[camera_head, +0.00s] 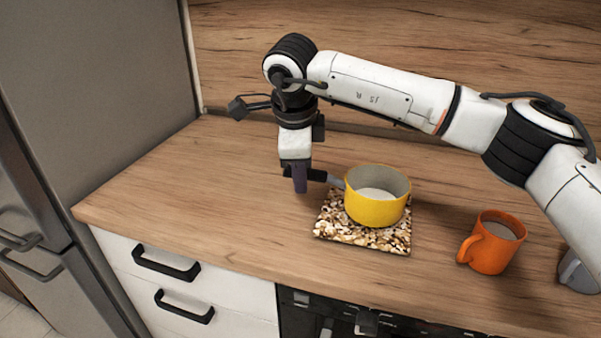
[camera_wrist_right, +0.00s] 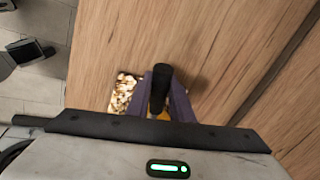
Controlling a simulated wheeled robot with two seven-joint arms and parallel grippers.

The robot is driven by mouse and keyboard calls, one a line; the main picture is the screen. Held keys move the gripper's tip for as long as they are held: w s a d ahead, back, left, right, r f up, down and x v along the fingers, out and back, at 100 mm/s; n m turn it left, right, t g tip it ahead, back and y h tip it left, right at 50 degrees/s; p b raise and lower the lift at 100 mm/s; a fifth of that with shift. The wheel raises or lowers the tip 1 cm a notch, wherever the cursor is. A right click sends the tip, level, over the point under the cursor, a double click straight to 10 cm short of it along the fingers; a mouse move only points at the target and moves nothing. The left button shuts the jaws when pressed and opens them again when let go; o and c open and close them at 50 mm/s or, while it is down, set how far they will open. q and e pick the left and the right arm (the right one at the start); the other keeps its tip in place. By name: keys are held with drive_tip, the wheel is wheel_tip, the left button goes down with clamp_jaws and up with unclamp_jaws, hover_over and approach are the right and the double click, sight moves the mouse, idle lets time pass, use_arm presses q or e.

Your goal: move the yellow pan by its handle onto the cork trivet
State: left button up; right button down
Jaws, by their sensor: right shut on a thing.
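The yellow pan (camera_head: 376,207) is over the cork trivet (camera_head: 333,228) on the counter, its handle pointing left. The pan looks upright; whether it touches the trivet I cannot tell for sure. My right gripper (camera_head: 301,182) is shut on the dark end of the pan's handle, left of the pan. In the right wrist view the black handle (camera_wrist_right: 160,88) stands between the purple fingers (camera_wrist_right: 163,103), with a bit of the trivet (camera_wrist_right: 122,95) beside them. Most of the pan is hidden there. My left gripper is not in view.
An orange mug (camera_head: 492,243) stands on the wooden counter (camera_head: 200,190) right of the trivet. A grey object (camera_head: 577,272) at the right edge is partly cut off. A grey fridge (camera_head: 90,90) borders the counter at left. The counter's left part is clear.

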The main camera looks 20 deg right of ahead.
drive_tip(key=shift+f, duration=0.3)
idle(0.4)
drive_tip(key=c, duration=1.5)
unclamp_jaws()
drive_tip(key=shift+f, duration=0.1)
drive_tip(key=shift+w+a+p, duration=0.25)
drive_tip(key=shift+a, duration=0.9)
drive_tip(key=shift+w+a+p, duration=0.3)
drive_tip(key=shift+a, duration=0.85)
drive_tip(key=shift+w+a+p, duration=0.25)
drive_tip(key=shift+a, duration=0.9)
